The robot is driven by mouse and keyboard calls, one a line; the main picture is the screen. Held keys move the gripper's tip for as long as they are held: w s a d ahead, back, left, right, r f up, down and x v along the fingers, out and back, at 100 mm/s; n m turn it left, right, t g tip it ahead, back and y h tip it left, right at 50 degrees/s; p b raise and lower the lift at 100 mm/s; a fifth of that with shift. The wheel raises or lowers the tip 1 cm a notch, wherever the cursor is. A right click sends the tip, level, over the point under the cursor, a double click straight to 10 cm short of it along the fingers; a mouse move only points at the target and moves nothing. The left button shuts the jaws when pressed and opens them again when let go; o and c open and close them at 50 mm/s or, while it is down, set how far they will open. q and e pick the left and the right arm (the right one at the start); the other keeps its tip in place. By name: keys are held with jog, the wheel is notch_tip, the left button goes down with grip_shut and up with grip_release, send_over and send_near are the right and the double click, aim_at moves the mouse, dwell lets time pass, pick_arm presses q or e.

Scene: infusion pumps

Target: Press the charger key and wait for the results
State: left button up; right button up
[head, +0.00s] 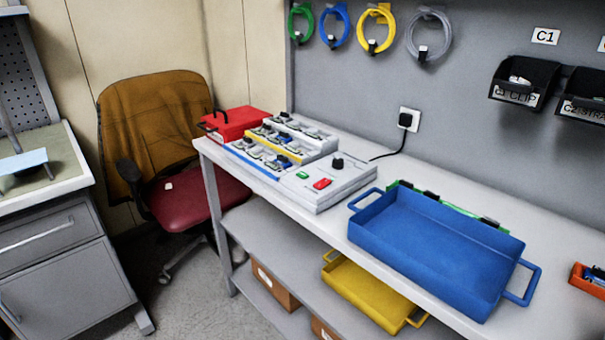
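A grey and white charger unit (318,187) stands on the white workbench. Its sloped top carries a green key (302,175), a red key (322,184) and a black knob (337,163). I cannot read any marking on the keys. Stepped charging rows (285,143) with several small devices seated in them stand behind and left of the keys. A black cable runs from the unit to a wall socket (409,119). Neither of my grippers shows in the head view.
An empty blue tray (432,245) stands right of the charger, with a green strip (456,208) behind it. A red box (234,123) stands at the bench's left end. A chair (160,140) is beyond it. A yellow tray (372,298) lies on the shelf below.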

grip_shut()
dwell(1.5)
